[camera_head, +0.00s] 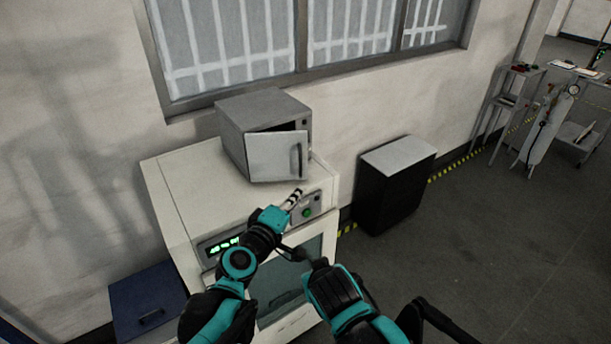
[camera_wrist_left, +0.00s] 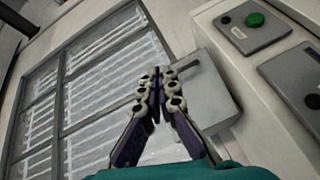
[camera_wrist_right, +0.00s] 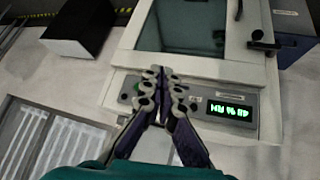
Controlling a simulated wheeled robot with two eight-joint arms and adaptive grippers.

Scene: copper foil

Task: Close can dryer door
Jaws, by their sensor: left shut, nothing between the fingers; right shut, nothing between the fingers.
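A small grey box-shaped dryer (camera_head: 262,118) stands on a white cabinet. Its front door (camera_head: 276,158) is partly open, with a dark gap along the top and a dark upright handle at its right side. The door panel also shows in the left wrist view (camera_wrist_left: 212,82), partly behind the fingers. My left gripper (camera_head: 294,197) is shut and empty, in front of and below the door, apart from it in the head view. My right gripper (camera_wrist_right: 162,74) is shut and empty. It is near the white cabinet's front and is mostly hidden in the head view.
The white cabinet (camera_head: 185,195) has a green-lit display (camera_head: 224,245), a green button (camera_head: 307,212) and a glass front door (camera_wrist_right: 190,28). A black box (camera_head: 390,190) stands to its right and a blue cabinet (camera_head: 147,300) to its left.

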